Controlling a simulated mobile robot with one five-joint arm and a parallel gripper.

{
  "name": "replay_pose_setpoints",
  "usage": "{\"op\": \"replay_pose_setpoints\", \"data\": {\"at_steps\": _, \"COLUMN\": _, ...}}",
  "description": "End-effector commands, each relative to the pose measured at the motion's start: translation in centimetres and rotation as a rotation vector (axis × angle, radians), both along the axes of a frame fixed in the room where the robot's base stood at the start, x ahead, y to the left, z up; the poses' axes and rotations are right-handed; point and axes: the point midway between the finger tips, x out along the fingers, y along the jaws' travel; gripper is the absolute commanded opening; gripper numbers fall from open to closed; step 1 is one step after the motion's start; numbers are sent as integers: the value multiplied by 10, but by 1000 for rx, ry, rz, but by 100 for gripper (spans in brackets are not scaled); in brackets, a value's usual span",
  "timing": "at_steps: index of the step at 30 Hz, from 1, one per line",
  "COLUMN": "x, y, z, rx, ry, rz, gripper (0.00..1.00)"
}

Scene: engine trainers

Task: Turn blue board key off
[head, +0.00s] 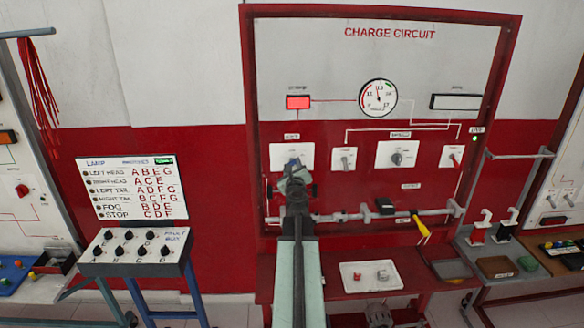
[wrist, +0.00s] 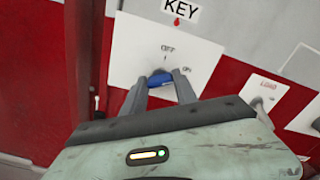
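A blue key (wrist: 161,79) sits on a white plate (wrist: 140,48) in the wrist view. The plate carries a KEY sign above and the marks OFF and ON. My gripper (wrist: 161,80) has one finger on each side of the key, and the blue part fills the space between the fingertips. The fingers hide part of the key, so I cannot tell which mark it points to. In the head view my gripper (head: 295,170) is in front of the plate (head: 278,154) at the left of the red and white charge circuit board (head: 432,72), hiding the key.
A toggle switch (head: 344,158), a rotary switch (head: 397,157) and a red-handled switch (head: 454,158) lie to the right on the same board. A rail (head: 345,217) runs below. A lamp chart (head: 131,187) and knob box (head: 137,254) stand left.

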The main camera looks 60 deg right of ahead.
Motion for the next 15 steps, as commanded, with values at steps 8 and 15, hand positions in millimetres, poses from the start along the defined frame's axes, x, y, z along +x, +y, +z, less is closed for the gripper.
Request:
{"op": "replay_pose_setpoints", "data": {"at_steps": 8, "x": 1, "y": 1, "z": 0, "rx": -22, "ry": 30, "rz": 4, "gripper": 0}}
{"op": "replay_pose_setpoints", "data": {"at_steps": 15, "x": 1, "y": 1, "z": 0, "rx": -102, "ry": 142, "rz": 4, "gripper": 0}}
